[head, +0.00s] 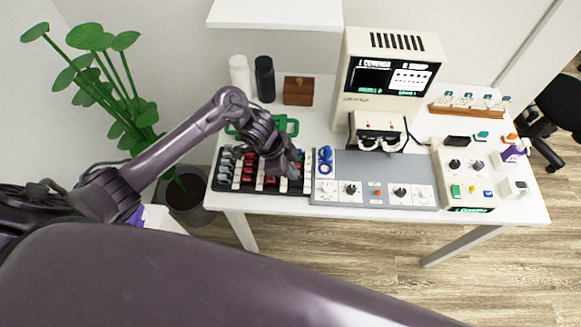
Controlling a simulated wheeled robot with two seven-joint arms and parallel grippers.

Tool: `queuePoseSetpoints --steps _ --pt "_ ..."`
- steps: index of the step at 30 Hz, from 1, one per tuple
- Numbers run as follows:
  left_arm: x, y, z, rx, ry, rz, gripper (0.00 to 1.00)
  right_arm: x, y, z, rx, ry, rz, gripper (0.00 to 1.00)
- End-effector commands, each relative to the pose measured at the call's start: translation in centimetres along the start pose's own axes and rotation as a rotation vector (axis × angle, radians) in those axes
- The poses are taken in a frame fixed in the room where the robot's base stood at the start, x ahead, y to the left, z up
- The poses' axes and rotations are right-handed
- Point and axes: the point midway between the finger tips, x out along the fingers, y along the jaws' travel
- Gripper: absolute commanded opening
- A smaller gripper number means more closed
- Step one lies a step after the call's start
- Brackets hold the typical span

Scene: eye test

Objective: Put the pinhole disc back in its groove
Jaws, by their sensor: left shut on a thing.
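My left gripper (287,172) reaches down over the right part of a black lens rack (212,184) at the table's left front. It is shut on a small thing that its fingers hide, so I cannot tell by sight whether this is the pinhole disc. The rack holds rows of small grey, red and white pieces, with some green and blue at its right end. The gripper and forearm cover part of these rows. I cannot make out single grooves or an empty one. My right gripper is not in view.
A grey panel with knobs (385,165) lies right of the rack, with a blue ring-shaped piece (325,155) at its left edge. Behind are a green frame (292,126), a brown box (298,91), two bottles and a monitor (392,75). A potted plant (120,85) stands left of the table.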

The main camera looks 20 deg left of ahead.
Motion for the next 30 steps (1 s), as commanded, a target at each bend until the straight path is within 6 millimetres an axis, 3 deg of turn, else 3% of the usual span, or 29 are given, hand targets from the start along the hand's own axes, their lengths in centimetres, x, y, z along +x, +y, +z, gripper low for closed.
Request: queuePoseSetpoints --steps 9,10,15,24,30 --pt "0.1 0.0 0.1 0.0 0.0 0.0 0.0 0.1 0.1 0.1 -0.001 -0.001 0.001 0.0" --pt "0.1 0.0 0.1 0.0 0.0 0.0 0.11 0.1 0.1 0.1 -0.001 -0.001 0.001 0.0" --pt "0.1 0.0 0.1 0.0 0.0 0.0 0.32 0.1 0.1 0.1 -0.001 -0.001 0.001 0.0" --pt "-0.1 0.0 0.1 0.001 0.0 0.0 0.32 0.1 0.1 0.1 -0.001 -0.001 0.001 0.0" --pt "-2.8 -0.1 0.1 0.004 0.0 -0.003 0.32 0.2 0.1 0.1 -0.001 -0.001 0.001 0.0"
